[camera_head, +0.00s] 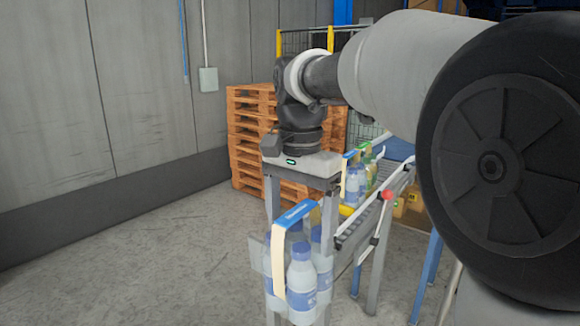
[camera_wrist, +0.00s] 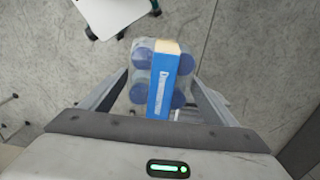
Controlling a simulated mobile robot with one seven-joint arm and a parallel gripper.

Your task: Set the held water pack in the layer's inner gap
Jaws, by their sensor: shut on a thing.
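My gripper (camera_head: 297,262) points down and is shut on a water pack (camera_head: 302,272) of clear bottles with blue caps and a blue and cream carry strip over the top. Its fingers stand on either side of the pack. The pack hangs about upright in the head view. No layer of packs with an inner gap can be made out in either view.
Behind my gripper, more bottle packs (camera_head: 356,182) stand on a conveyor (camera_head: 372,215) with a red knob (camera_head: 387,195). Orange pallets (camera_head: 246,140) are stacked by the grey wall (camera_head: 130,90). Open floor (camera_head: 130,260) lies left. A white-topped object (camera_wrist: 112,14) shows in the wrist view.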

